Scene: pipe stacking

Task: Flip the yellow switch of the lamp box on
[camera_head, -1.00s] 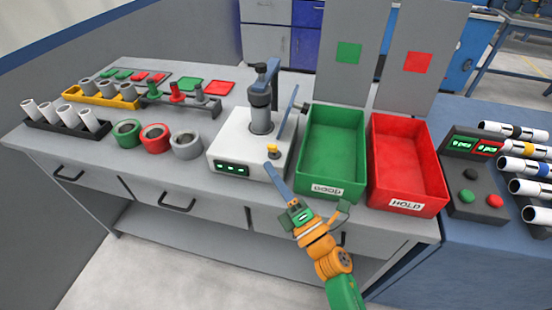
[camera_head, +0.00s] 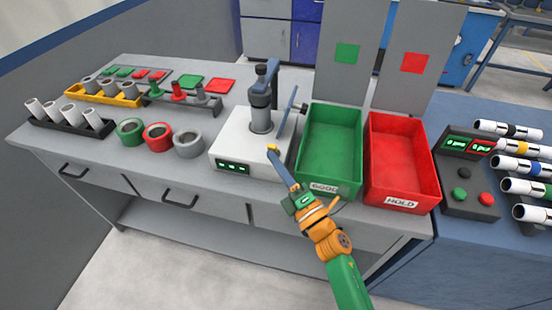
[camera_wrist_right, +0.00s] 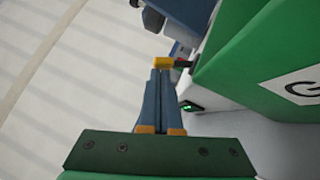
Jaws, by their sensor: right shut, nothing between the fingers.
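The lamp box is a white box (camera_head: 226,150) on the grey bench, with small lit green marks on its front. Its yellow switch (camera_head: 272,147) is at the front right of its top; it also shows in the right wrist view (camera_wrist_right: 163,63), on a dark reddish stem. My right gripper (camera_head: 276,157) is shut and empty, with its blue fingertips at the switch. In the right wrist view the fingertips (camera_wrist_right: 160,72) are right by the yellow cap; I cannot tell whether they touch it. My left gripper is not in view.
A green bin (camera_head: 330,140) stands close to the right of the lamp box, with a red bin (camera_head: 399,160) beyond it. A post with a lever (camera_head: 261,95) rises from the box. Coloured rings (camera_head: 158,137) lie to the left.

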